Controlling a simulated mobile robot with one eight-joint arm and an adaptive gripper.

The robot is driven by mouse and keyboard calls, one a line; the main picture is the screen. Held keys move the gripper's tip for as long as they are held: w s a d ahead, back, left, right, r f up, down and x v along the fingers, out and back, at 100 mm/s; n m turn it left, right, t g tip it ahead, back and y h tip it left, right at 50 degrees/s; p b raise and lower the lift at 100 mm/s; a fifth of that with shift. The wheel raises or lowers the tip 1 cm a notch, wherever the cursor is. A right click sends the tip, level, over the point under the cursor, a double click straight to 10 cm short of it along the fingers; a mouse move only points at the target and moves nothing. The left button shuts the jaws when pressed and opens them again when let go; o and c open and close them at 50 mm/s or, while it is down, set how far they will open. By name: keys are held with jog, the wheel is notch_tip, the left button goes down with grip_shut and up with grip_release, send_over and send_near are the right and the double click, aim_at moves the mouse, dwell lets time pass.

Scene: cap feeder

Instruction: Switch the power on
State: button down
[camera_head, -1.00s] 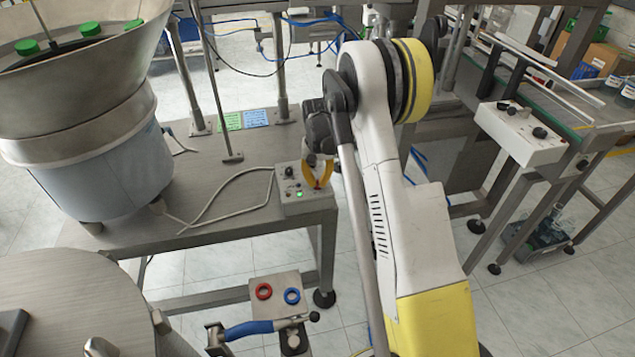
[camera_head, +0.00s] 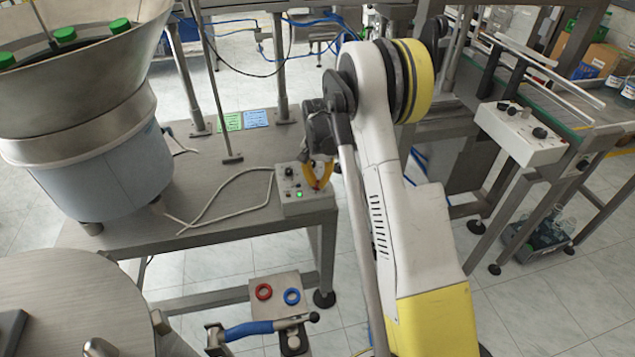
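A small light-grey control box (camera_head: 298,203) stands on the near right corner of the metal table. Its sloped face carries a dark knob (camera_head: 289,172) and a lit green light (camera_head: 299,194). My gripper (camera_head: 319,187), with yellow-orange fingers, points down over the right part of this box. The fingertips are close to the panel; I cannot tell whether they touch it. The part of the panel under the fingers is hidden. The fingers are too small in view to tell how far they are open.
A large feeder bowl (camera_head: 75,95) with green caps stands on the table's left. A white cable (camera_head: 225,195) runs to the box. A second control box (camera_head: 522,132) sits by the conveyor at right. A plate (camera_head: 275,288) with red and blue rings is in front.

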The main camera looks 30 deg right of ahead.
aim_at(317, 183)
jog(key=c, duration=1.5)
grip_release()
jog(key=shift+c, duration=0.2)
notch_tip(317, 183, up, 12)
